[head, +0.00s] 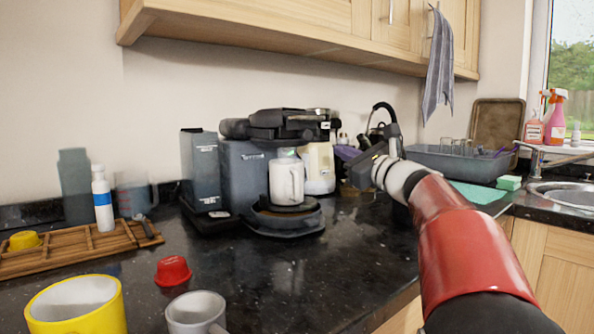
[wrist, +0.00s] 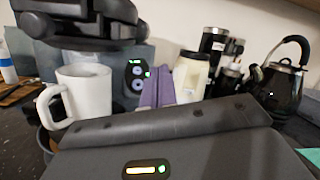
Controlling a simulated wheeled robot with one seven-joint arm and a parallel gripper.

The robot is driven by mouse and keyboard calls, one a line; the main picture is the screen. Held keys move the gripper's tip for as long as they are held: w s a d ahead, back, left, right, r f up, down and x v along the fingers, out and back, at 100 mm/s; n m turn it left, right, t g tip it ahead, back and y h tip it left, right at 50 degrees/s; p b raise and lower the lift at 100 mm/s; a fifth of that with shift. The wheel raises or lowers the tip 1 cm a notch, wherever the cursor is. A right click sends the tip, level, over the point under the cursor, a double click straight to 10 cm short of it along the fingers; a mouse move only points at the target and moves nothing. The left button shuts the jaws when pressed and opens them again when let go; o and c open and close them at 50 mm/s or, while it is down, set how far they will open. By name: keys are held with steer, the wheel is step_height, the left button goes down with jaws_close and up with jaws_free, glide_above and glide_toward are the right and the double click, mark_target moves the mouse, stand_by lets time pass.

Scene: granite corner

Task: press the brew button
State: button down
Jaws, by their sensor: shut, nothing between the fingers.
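The dark coffee machine (head: 245,172) stands on the black counter, with a white mug (head: 287,180) under its spout. In the wrist view, the machine's panel shows two round, pale-ringed buttons (wrist: 137,78), one above the other, with small green lights, to the right of the mug (wrist: 85,95). I cannot read which is the brew button. My gripper (head: 347,153) is to the right of the machine, apart from it. Its purplish fingers (wrist: 158,87) are shut and empty, and appear just right of the buttons in the wrist view.
A cream canister (wrist: 190,77) and a black kettle (wrist: 282,80) stand behind my gripper. A dish rack (head: 455,163) is at the right. In front lie a red capsule (head: 173,270), a yellow mug (head: 75,305) and a white mug (head: 195,313). The front middle counter is clear.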

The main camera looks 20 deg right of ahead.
steer(key=shift+w+a+f+b, duration=0.45)
steer(key=shift+w+a+f, duration=0.35)
steer(key=shift+w, duration=0.2)
steer(key=shift+w+a+f+b, duration=0.5)
steer(key=shift+w+a+f, duration=0.2)
steer(key=shift+w, duration=0.35)
steer(key=shift+w+a+f+b, duration=0.45)
steer(key=shift+w+a+f, duration=0.25)
steer(key=shift+w+a, duration=0.25)
steer(key=shift+w+a+f, duration=0.15)
steer(key=shift+w+f, duration=0.05)
steer(key=shift+w, duration=0.1)
steer(key=shift+w+a+f+b, duration=0.45)
steer(key=shift+f+b, duration=0.15)
stand_by(1.4)
steer(key=shift+s+d, duration=0.15)
steer(key=shift+s+d+r, duration=0.1)
steer(key=shift+s+r, duration=0.05)
steer(key=shift+s, duration=0.05)
steer(key=shift+d, duration=0.1)
